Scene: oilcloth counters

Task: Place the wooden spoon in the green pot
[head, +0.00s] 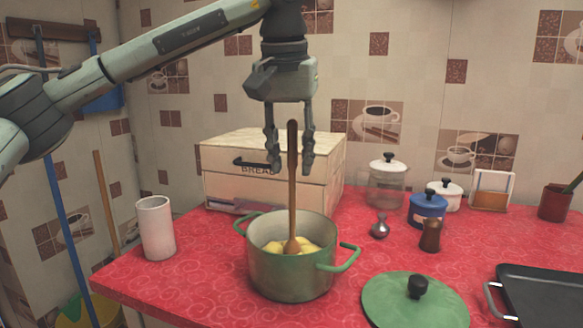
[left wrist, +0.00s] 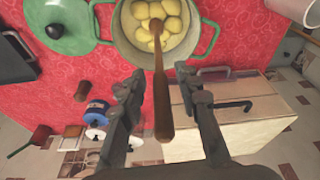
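The wooden spoon (head: 292,195) stands nearly upright in the green pot (head: 290,278), its bowl end down among yellow, potato-like lumps (head: 270,248). It also shows in the left wrist view (left wrist: 160,85), with the pot (left wrist: 128,50) at the top. My left gripper (head: 290,168) is above the pot, pointing down, its fingers on either side of the upper handle. In the left wrist view the fingers are apart, with visible gaps to the handle, so the gripper is open and holds nothing. My right gripper is in neither view.
A bread box (head: 325,175) stands behind the pot. A white cup (head: 156,228) is at the left counter edge. The green lid (head: 415,302), a dark pan (head: 545,295), a pepper mill (head: 430,234) and a blue canister (head: 427,209) are to the right.

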